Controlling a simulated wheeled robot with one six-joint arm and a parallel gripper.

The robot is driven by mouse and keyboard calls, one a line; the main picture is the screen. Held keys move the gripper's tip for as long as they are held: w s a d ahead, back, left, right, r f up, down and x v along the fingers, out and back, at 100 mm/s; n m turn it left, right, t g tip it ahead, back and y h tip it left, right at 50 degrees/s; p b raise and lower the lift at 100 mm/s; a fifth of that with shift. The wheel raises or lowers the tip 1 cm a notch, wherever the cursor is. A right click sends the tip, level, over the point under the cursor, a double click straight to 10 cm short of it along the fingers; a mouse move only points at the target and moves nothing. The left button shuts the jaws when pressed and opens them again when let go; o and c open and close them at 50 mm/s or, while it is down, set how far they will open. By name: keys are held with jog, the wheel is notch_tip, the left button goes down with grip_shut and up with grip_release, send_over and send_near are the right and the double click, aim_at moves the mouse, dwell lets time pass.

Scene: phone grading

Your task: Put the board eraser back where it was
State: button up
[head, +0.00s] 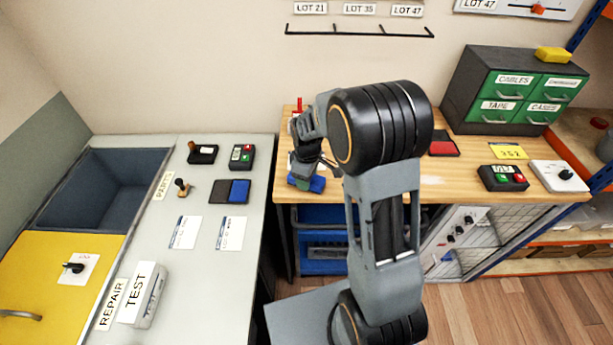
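My gripper (303,178) points down at the left end of the wooden bench, partly hidden by my own wrist. A small blue object (318,185) with a grey part is right at its fingertips. It may be the board eraser, but it is too small and covered to be sure. I cannot tell whether the fingers are closed on it or only beside it, nor whether it touches the bench. A yellow block (552,54) lies on top of the green drawer cabinet; I cannot tell what it is.
The wooden bench (470,180) carries the drawer cabinet (485,75), a red pad (443,148) and a button box (502,178). On the left, a grey counter (200,270) holds a stamp, pads and cards. A wall rail (360,33) hangs above. My arm hides the bench's middle.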

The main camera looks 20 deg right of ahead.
jog(key=o, duration=0.8)
notch_tip(320, 180, up, 11)
jog(key=s+r+m+t, duration=0.1)
jog(key=s+m, duration=0.2)
jog(key=s, duration=0.2)
jog(key=s+r+m+t, duration=0.1)
jog(key=s+m+t, duration=0.1)
jog(key=s, duration=0.4)
jog(key=s+r+m+t, duration=0.1)
jog(key=s+r+m, duration=0.1)
jog(key=s+m, duration=0.3)
jog(key=shift+s+a+r+b, duration=0.1)
jog(key=shift+s+b, duration=0.25)
jog(key=shift+s, duration=0.1)
